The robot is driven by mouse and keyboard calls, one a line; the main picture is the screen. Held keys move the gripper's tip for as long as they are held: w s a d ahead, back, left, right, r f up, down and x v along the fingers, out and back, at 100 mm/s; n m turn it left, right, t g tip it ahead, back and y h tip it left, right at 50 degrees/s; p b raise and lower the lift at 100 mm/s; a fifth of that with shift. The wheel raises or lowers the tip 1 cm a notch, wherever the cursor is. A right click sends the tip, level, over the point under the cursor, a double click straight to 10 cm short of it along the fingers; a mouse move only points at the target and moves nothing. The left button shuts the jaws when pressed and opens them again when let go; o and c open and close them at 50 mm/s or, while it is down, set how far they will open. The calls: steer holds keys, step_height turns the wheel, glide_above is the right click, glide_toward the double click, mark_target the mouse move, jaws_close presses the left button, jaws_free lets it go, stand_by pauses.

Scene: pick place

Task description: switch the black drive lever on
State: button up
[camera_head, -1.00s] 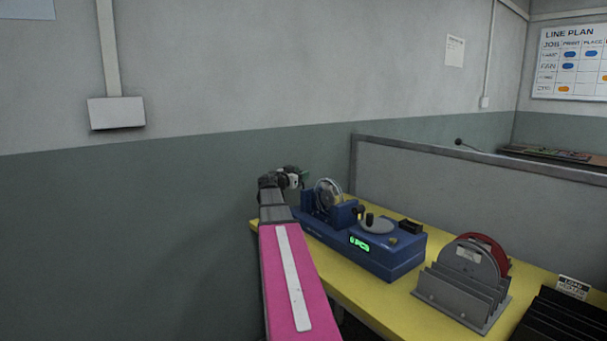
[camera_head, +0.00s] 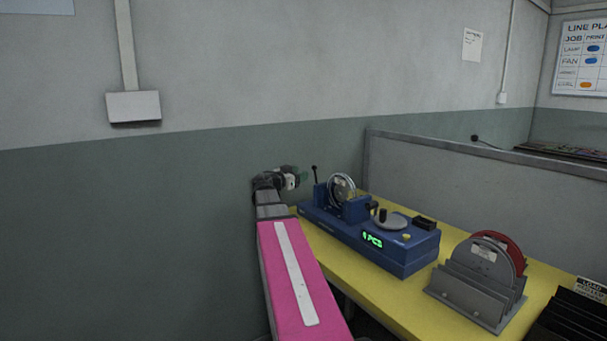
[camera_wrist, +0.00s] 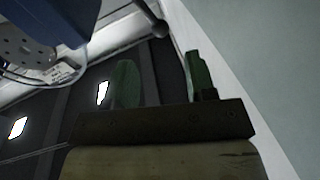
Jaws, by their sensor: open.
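The blue machine (camera_head: 360,245) stands on the yellow table and has a lit green display. A thin black lever (camera_head: 314,173) with a round knob rises from its left end. My gripper (camera_head: 304,177) is just left of the lever in the head view. In the wrist view my gripper (camera_wrist: 160,76) is open and empty, its two green fingers apart. The black lever (camera_wrist: 152,18) with its ball knob shows above and beyond the fingertips, outside the jaws. Part of the blue machine (camera_wrist: 35,15) is at the upper left there. The lever's base is hidden in the head view.
The yellow table (camera_head: 385,305) holds a grey rack (camera_head: 465,300) with discs, right of the machine. A black rack (camera_head: 570,320) stands at the lower right. A grey partition (camera_head: 480,175) runs behind the table.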

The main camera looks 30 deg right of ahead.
steer(key=w+d+m+g, duration=0.2)
steer(key=d+m+g, duration=0.2)
steer(key=d, duration=0.6)
steer(key=g, duration=0.2)
steer(key=shift+d+r+g, duration=0.25)
steer(key=shift+d+g, duration=0.1)
steer(key=shift+g, duration=0.05)
